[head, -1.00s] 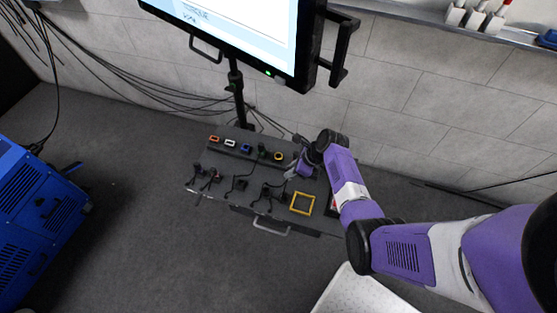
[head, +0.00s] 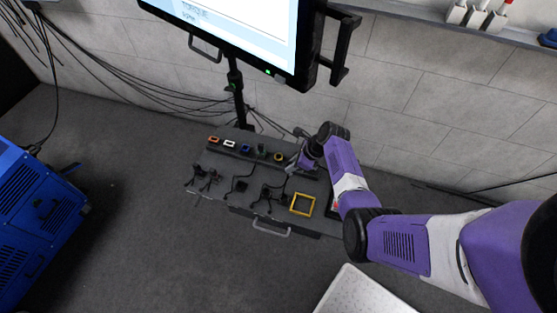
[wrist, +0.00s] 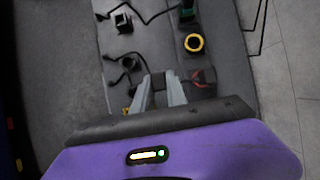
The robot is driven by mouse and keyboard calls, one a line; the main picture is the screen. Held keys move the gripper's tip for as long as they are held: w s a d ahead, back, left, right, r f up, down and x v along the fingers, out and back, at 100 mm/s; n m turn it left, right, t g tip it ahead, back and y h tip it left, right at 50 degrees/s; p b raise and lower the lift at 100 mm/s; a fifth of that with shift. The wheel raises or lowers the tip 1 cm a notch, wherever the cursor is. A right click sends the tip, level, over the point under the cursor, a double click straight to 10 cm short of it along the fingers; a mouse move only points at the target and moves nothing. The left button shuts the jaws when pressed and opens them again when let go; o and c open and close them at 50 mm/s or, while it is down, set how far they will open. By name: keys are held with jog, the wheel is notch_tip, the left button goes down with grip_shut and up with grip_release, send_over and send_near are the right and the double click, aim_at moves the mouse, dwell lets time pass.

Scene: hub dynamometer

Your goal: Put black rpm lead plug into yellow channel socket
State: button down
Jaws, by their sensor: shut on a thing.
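My gripper (wrist: 158,90) is shut on the black rpm lead plug, which is mostly hidden between the fingers. A thin black lead runs from the fingers toward the left. In the head view my gripper (head: 294,166) is just right of the yellow socket, apart from it, with the lead hanging below.
Orange (head: 213,139), white (head: 229,143) and blue (head: 246,148) sockets continue the row leftward, with a green one beside the yellow. Other black plugs (wrist: 124,22) and leads lie on the bench. A yellow square frame (head: 302,204) sits near the front edge. A monitor overhangs behind.

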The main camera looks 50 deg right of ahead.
jog(key=w+a+b, duration=0.1)
jog(key=w+a, duration=0.1)
jog(key=w, duration=0.4)
jog(key=shift+w+a, duration=0.2)
jog(key=shift+w, duration=0.1)
dwell(0.5)
jog(key=shift+w+d+f+b, duration=0.1)
jog(key=shift+w+d+b, duration=0.3)
jog(key=shift+d+b, duration=0.6)
jog(key=shift+w+d+r+b, duration=0.1)
jog(key=shift+w+d+b, duration=0.25)
jog(key=shift+d+b, duration=0.55)
jog(key=shift+w+d+f+b, duration=0.1)
jog(key=shift+w+d+b, duration=0.3)
jog(key=shift+d+b, duration=0.6)
jog(key=shift+w+d, duration=0.2)
jog(key=shift+d, duration=0.55)
jog(key=shift+f+b, duration=0.35)
jog(key=shift+b, duration=0.1)
jog(key=shift+f+b, duration=1.2)
jog(key=shift+f, duration=0.35)
jog(key=shift+r, duration=0.1)
